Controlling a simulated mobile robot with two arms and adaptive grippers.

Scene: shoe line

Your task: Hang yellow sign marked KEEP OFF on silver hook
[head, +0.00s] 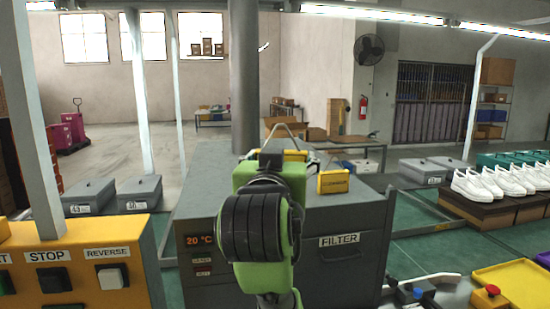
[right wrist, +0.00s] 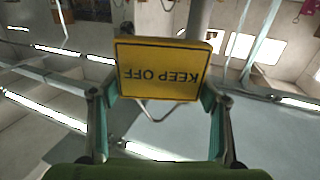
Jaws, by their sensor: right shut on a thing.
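The yellow KEEP OFF sign (right wrist: 158,68) is held between the fingertips of my right gripper (right wrist: 160,98) and reads upside down in the right wrist view. Its wire loop (right wrist: 155,115) shows below it there. In the head view, my right gripper (head: 275,160) is raised before the grey column and hides most of the sign; a yellow edge (head: 295,155) and the wire loop (head: 288,129) show. A small bright silver hook (head: 263,47) sticks out to the right of the grey column, above and apart from the sign. My left gripper is not in view.
A second yellow sign (head: 333,182) with a wire loop stands on the grey FILTER machine (head: 345,215); its text is too small to read. A yellow button panel (head: 85,255) is at left. White shoes (head: 480,185) stand on boxes at right.

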